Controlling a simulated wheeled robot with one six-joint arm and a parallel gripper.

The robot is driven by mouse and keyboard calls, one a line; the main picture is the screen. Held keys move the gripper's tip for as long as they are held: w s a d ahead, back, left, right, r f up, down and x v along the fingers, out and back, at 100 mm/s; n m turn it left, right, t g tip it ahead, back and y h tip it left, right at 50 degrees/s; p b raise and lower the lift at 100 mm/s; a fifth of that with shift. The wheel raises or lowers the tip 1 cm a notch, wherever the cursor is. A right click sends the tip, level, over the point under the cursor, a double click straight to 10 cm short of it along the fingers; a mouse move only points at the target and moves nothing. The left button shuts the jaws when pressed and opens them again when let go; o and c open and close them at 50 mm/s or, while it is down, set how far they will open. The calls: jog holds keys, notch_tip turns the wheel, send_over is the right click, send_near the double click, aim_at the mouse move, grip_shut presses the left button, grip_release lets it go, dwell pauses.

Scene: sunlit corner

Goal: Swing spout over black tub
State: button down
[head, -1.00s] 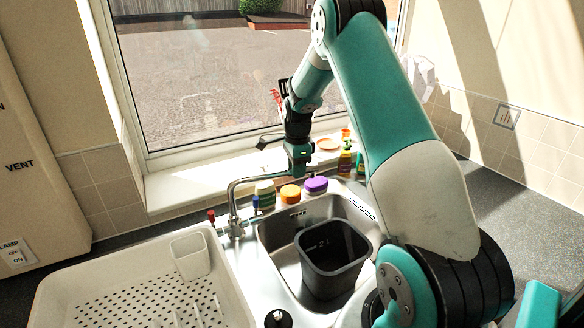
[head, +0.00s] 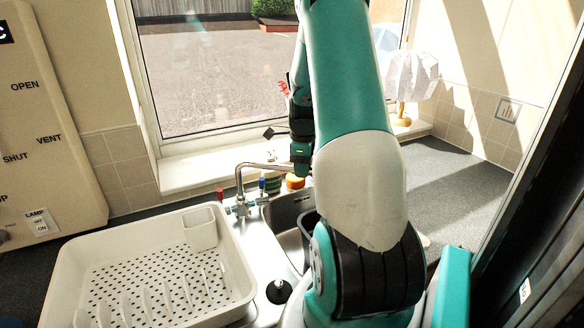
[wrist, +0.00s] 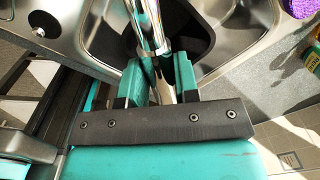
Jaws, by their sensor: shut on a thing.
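The chrome spout (head: 262,166) reaches right from the mixer tap (head: 240,207) behind the sink. My gripper (head: 301,158) is at its outer end. In the wrist view the spout (wrist: 148,28) runs down between the two teal fingers of my gripper (wrist: 160,84), which is shut on it. The black tub (head: 307,224) stands in the sink, mostly hidden behind my arm. In the wrist view the dark tub (wrist: 192,38) shows behind the spout, which crosses its left part. The spout's mouth is hidden, so I cannot tell exactly where it points.
A white drying rack (head: 130,235) fills the counter left of the sink (head: 284,212). A black plug (head: 279,291) lies in front of the tap. An orange-capped bottle (head: 295,182) stands behind the sink. A lamp (head: 408,80) is on the sill.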

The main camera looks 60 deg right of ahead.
jog(key=shift+r, duration=0.1)
jog(key=c, duration=0.9)
grip_release()
jog(key=shift+o, duration=0.2)
notch_tip(320, 180, up, 17)
jog(key=b, duration=0.3)
jog(key=shift+a+r, duration=0.15)
jog(key=shift+a, duration=0.2)
jog(key=shift+s, duration=0.15)
jog(key=f+p, duration=0.1)
jog(key=f, duration=0.4)
jog(key=f+p, duration=0.1)
jog(key=f, duration=0.5)
jog(key=f+p, duration=0.1)
jog(key=f, duration=0.5)
jog(key=shift+d+f, duration=0.25)
jog(key=shift+d, duration=0.1)
